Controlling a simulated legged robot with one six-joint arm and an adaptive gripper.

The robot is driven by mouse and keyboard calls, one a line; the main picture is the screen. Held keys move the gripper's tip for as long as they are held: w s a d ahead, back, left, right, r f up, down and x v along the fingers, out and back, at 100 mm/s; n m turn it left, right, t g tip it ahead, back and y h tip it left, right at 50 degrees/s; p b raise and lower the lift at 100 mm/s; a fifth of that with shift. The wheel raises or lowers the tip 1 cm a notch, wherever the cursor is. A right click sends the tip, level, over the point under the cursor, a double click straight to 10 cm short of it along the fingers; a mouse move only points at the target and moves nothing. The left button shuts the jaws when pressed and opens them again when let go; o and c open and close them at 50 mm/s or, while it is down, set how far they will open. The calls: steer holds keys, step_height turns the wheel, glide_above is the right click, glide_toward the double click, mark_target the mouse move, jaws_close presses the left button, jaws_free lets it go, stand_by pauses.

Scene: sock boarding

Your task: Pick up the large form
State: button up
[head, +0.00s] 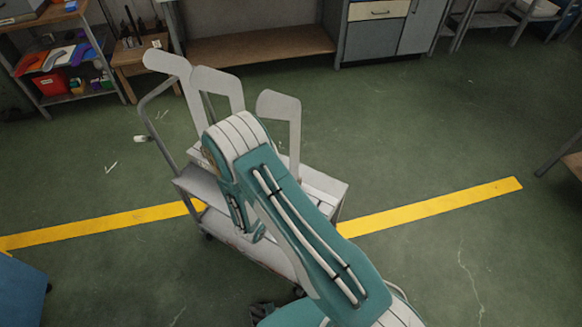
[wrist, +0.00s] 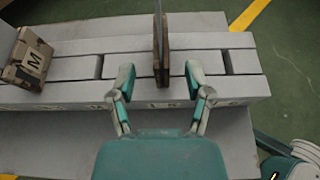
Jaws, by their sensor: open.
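Three pale, flat, L-shaped forms stand upright on a grey trolley (head: 330,190) in the head view: a left form (head: 186,85), a middle form (head: 222,85) and a right form (head: 285,110). I cannot tell for certain which one is the large form. In the wrist view, one form (wrist: 157,30) shows edge-on with a brown lower part (wrist: 166,60), upright in the pale slotted rack (wrist: 70,70). My gripper (wrist: 159,78) is open and empty, its fingers to either side of that form's line and nearer the camera.
A shelf with coloured items (head: 70,60) and a small wooden table (head: 140,65) stand at the back left. A yellow floor line (head: 430,207) passes the trolley.

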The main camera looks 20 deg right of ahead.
mark_target(292, 154)
steer(key=x, duration=0.5)
steer(key=shift+s+f, duration=0.1)
steer(key=shift+f, duration=0.1)
steer(key=shift+a, duration=0.1)
jaws_close()
steer(key=shift+r, duration=9.05)
